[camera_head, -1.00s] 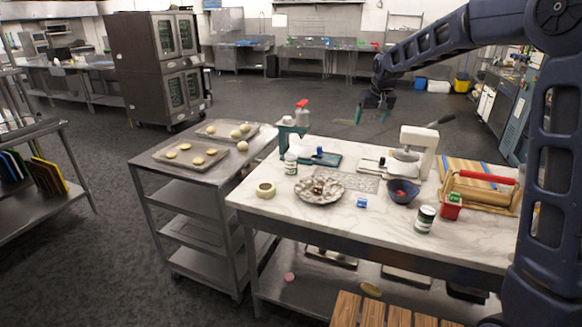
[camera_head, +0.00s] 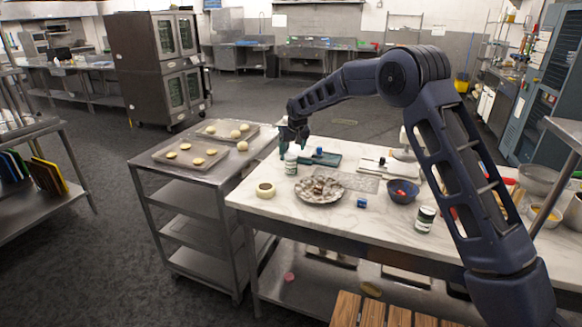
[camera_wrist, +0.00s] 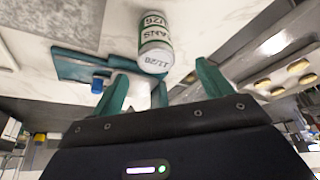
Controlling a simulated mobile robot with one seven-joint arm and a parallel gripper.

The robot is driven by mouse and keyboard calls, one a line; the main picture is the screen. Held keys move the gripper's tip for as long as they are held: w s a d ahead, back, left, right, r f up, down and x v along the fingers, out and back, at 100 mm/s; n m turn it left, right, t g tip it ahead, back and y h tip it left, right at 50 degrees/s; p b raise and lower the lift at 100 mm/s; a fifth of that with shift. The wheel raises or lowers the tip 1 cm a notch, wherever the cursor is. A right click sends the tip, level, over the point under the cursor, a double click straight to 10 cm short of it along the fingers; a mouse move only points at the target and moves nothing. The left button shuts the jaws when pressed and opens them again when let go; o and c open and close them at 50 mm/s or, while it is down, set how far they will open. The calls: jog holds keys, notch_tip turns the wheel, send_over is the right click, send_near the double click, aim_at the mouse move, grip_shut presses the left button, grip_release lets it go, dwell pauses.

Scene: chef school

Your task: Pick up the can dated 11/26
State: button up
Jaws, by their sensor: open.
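One white can with a green label (camera_head: 291,164) stands at the back left of the marble-topped table. It also shows in the wrist view (camera_wrist: 154,42), with an upside-down date on its end that is hard to read. A second green and white can (camera_head: 425,219) stands near the table's front right edge; its date is not legible. My gripper (camera_head: 292,148) is just above and behind the first can. In the wrist view, its teal fingers (camera_wrist: 161,74) are open and empty, and the can lies ahead between their directions, apart from them.
A patterned plate (camera_head: 320,196), a tape roll (camera_head: 265,190), a blue bowl (camera_head: 402,191) and a small blue item (camera_head: 361,202) are on the table. A teal tray (camera_head: 325,159) is close to the first can. A steel cart with dough trays (camera_head: 192,165) adjoins on the left.

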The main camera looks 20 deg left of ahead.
aim_at(290, 157)
jog(key=x, duration=0.5)
jog(key=shift+d+x, duration=0.15)
jog(key=shift+x, duration=1.2)
jog(key=shift+d+x, duration=0.1)
jog(key=shift+x, duration=1.2)
jog(key=shift+w, duration=0.15)
jog(key=c, duration=1.3)
